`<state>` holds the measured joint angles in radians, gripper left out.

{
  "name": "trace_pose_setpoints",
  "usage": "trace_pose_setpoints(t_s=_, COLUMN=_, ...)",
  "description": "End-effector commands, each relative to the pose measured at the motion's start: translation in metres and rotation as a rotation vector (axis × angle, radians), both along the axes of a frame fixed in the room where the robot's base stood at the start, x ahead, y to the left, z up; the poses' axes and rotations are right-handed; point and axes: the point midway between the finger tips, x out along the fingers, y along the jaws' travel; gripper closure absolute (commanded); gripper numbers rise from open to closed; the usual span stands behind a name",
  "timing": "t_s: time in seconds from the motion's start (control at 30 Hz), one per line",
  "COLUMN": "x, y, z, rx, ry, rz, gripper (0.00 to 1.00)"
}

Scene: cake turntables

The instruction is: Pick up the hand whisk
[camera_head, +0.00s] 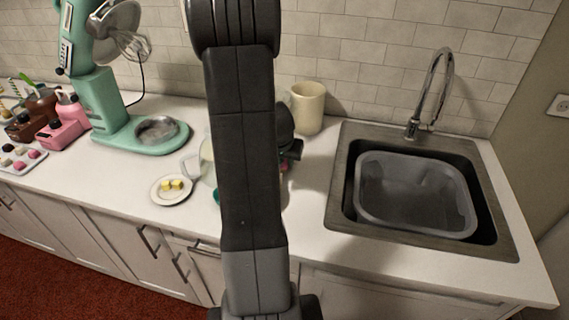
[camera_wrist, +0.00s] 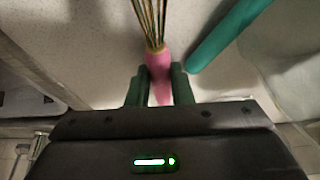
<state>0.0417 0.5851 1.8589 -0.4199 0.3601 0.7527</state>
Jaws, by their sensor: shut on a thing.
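The hand whisk (camera_wrist: 160,72) has a pink handle and thin wires. In the wrist view its handle is between the two dark green fingers of my gripper (camera_wrist: 160,85), which is shut on it. The wires extend toward the top edge of that view and their far end is cut off. In the head view my arm hides the whisk and the fingers; only a small pink bit shows beside the arm.
A teal rod-like thing (camera_wrist: 225,38) lies close right of the whisk. A plate with yellow cubes (camera_head: 158,198) and a clear jug (camera_head: 207,160) are left of my arm. A cream canister (camera_head: 307,108) and a sink (camera_head: 340,215) are right. A green stand mixer (camera_head: 95,100) stands further left.

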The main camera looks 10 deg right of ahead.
Motion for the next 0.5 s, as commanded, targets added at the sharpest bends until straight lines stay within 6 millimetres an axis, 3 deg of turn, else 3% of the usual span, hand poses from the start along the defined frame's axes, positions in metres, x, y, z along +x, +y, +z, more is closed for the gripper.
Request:
trace_pose_setpoints(t_s=0.27, x=0.001, y=0.000, z=0.039, rx=-0.001, ry=-0.007, rz=0.000, gripper=1.00)
trace_pose_setpoints(t_s=0.5, x=0.001, y=0.000, z=0.090, rx=0.000, ry=-0.007, rz=0.000, gripper=1.00)
